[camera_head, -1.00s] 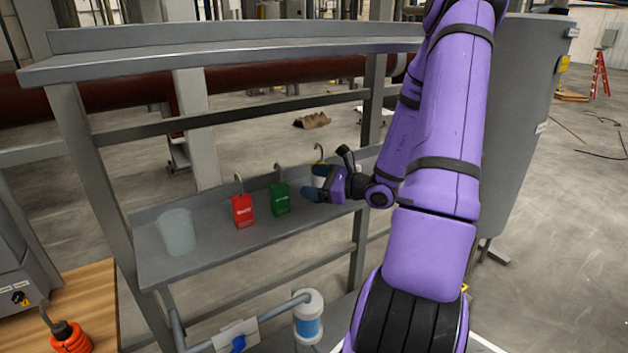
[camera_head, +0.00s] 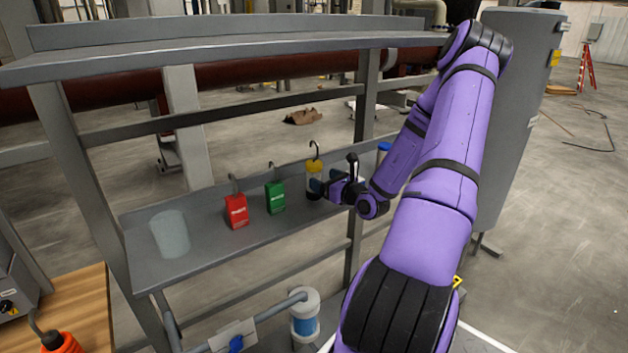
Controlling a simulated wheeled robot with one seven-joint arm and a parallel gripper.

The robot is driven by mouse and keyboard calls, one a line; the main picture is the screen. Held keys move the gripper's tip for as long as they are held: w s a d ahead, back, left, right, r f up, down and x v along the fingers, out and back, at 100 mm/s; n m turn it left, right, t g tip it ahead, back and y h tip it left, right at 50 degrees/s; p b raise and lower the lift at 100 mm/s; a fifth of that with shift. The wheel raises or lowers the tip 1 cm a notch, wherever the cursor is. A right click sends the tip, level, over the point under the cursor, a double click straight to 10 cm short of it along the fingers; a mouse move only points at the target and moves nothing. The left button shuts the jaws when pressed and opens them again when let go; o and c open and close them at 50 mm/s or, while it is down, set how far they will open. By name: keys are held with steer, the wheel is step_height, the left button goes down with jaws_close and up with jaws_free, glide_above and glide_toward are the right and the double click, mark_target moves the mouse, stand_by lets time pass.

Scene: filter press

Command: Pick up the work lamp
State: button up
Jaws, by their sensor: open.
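The work lamp, which I take to be the hooked item with a yellow top (camera_head: 314,166) and a pale body, stands upright on the grey shelf (camera_head: 222,254), right of the green block. Its dark hook rises above it. My gripper (camera_head: 317,187) is open at the lamp's lower body, reaching in from the right. The fingers hide part of the lamp's lower body.
A red hooked block (camera_head: 236,211), a green hooked block (camera_head: 275,197) and a translucent cup (camera_head: 170,234) stand left of the lamp. A blue-topped item (camera_head: 384,148) is partly hidden by my arm. An upper shelf (camera_head: 230,50) spans above. An orange hooked item (camera_head: 58,342) sits lower left.

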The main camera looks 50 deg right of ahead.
mark_target(319, 175)
steer(key=w, duration=0.5)
steer(key=shift+d, duration=0.25)
steer(key=c, duration=1.1)
steer(key=shift+r, duration=0.2)
steer(key=shift+c, duration=0.2)
